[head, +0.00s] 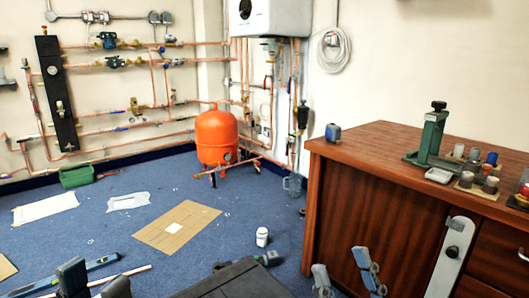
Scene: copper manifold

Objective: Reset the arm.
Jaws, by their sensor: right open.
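My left gripper (95,281) shows at the bottom left edge. Its two dark fingertips stand apart with a gap between them, and nothing is seen held there. My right gripper (342,268) shows at the bottom, right of the middle, in front of the wooden cabinet (375,195). Its two grey-blue fingers are spread, and it is open and empty. The rest of both grippers is cut off by the lower frame edge.
The cabinet's top bears a green stand (432,135) and several small jars. On the blue floor lie a cardboard sheet (177,227), a white bottle (262,237), a green bin (77,177) and a blue level (60,275). An orange tank (217,138) stands by copper pipes.

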